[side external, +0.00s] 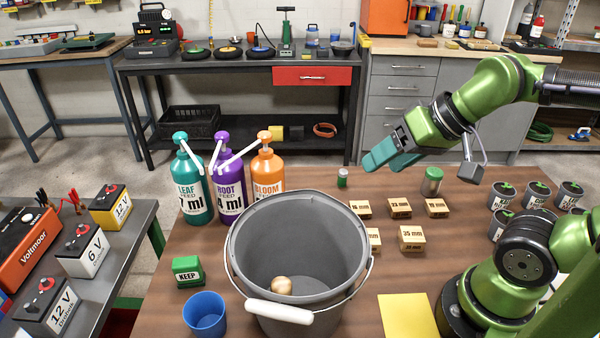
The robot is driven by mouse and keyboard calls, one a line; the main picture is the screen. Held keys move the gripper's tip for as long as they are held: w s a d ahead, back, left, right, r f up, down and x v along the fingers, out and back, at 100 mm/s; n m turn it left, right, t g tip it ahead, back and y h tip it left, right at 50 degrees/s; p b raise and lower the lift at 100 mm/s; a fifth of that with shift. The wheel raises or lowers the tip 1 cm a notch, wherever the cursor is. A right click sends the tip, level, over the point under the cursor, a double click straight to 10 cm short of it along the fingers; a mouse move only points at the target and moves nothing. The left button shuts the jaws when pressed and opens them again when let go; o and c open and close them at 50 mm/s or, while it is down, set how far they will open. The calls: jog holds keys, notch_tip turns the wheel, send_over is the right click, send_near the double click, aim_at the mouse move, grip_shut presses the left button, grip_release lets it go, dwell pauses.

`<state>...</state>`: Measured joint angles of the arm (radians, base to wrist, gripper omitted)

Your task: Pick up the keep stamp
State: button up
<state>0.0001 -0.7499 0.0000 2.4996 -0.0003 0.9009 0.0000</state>
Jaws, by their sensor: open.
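The keep stamp (187,271) is a small green block with a white label reading KEEP. It sits on the brown table at the left, near the table's left edge, between the pump bottles and a blue cup. My gripper (375,164) has teal fingers and is in the air above the far middle of the table, pointing left and down. It is open, and I see nothing between its fingers. It is well to the right of the stamp and apart from it.
A large grey bucket (244,262) with a round tan object inside stands between my gripper and the stamp. Three pump bottles (230,180) stand behind the stamp, and the blue cup (205,316) in front. Wooden blocks (412,238) and several pots (536,195) lie right.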

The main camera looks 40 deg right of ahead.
jog(key=w+a+r+n+g, duration=0.2)
jog(key=w+a+r+n, duration=0.25)
jog(key=w+r, duration=0.5)
jog(key=n+g, duration=0.4)
jog(key=n, duration=0.7)
send_over(185, 261)
jog(key=s+d, duration=0.1)
jog(key=d+x, duration=0.1)
jog(key=x, duration=0.3)
jog(key=shift+h, duration=0.4)
jog(key=f, duration=1.5)
jog(key=a+f, duration=0.1)
jog(key=f, duration=0.6)
jog(key=shift+w+f, duration=0.1)
jog(key=shift+f, duration=0.2)
jog(key=shift+w+a+f, duration=0.15)
jog(key=shift+f, duration=1.3)
jog(key=shift+w+a+f, duration=0.1)
jog(key=shift+w+f, duration=0.05)
jog(key=shift+f, duration=1.3)
jog(key=c, duration=1)
